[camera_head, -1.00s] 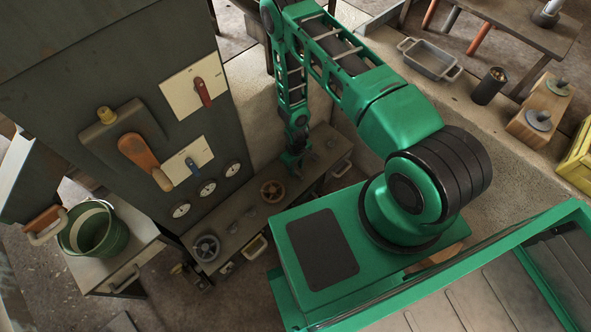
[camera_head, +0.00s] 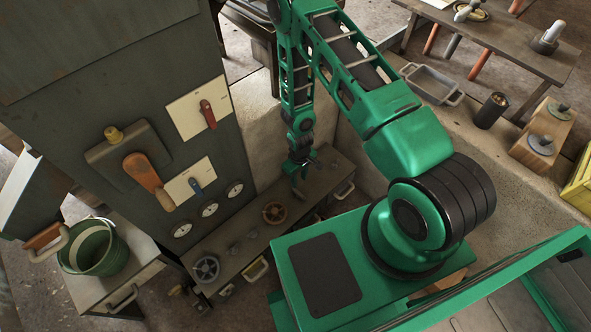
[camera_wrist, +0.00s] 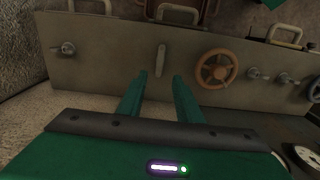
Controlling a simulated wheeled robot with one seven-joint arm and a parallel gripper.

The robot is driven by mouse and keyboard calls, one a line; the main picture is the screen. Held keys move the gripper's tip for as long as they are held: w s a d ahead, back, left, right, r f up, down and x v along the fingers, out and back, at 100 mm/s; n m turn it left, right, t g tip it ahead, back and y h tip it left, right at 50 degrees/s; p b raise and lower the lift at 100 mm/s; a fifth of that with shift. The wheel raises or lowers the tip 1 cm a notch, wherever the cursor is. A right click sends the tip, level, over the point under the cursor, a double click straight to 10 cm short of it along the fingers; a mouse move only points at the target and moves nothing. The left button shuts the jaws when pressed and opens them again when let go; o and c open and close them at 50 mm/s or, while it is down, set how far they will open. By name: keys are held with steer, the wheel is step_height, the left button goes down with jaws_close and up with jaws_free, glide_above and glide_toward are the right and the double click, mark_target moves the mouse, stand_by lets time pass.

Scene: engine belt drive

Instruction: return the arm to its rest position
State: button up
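My green arm rises from its base and folds down behind it. My gripper (camera_head: 299,167) hangs near the far end of the long low bench (camera_head: 230,235). In the wrist view the gripper's two green fingers (camera_wrist: 161,78) are apart with nothing between them. They point at the bench face, where a short grey lever (camera_wrist: 161,58) shows just beyond the gap. Whether the fingertips touch the bench I cannot tell.
An orange-brown handwheel (camera_head: 274,212) and a grey handwheel (camera_head: 206,268) are on the bench. The tall dark cabinet (camera_head: 75,110) with levers and gauges stands left. A green bucket (camera_head: 92,247) sits on a side table. A grey tray (camera_head: 432,84) lies behind the arm.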

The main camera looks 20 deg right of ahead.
steer(key=w+d+r+m, duration=0.1)
steer(key=d+r, duration=0.2)
steer(key=r, duration=0.5)
steer(key=w+d+r+m+h, duration=0.15)
steer(key=d+r, duration=0.25)
steer(key=r, duration=0.4)
steer(key=w+d+r+m, duration=0.1)
steer(key=w+d+r, duration=0.15)
steer(key=r, duration=0.55)
steer(key=s+d+r+m, duration=0.1)
steer(key=s+d+r, duration=0.3)
steer(key=r, duration=0.4)
steer(key=s+d+r+m, duration=0.1)
steer(key=s+d+r, duration=0.2)
steer(key=r, duration=0.6)
steer(key=s+r+m+y, duration=0.1)
steer(key=s+r+m, duration=0.1)
steer(key=s+r, duration=0.5)
steer(key=s+d+r+m, duration=0.1)
steer(key=s+r+m, duration=0.2)
steer(key=s+r, duration=0.5)
steer(key=s, duration=0.8)
steer(key=shift+d+y, duration=0.2)
steer(key=shift+y, duration=0.15)
steer(key=shift+w, duration=0.1)
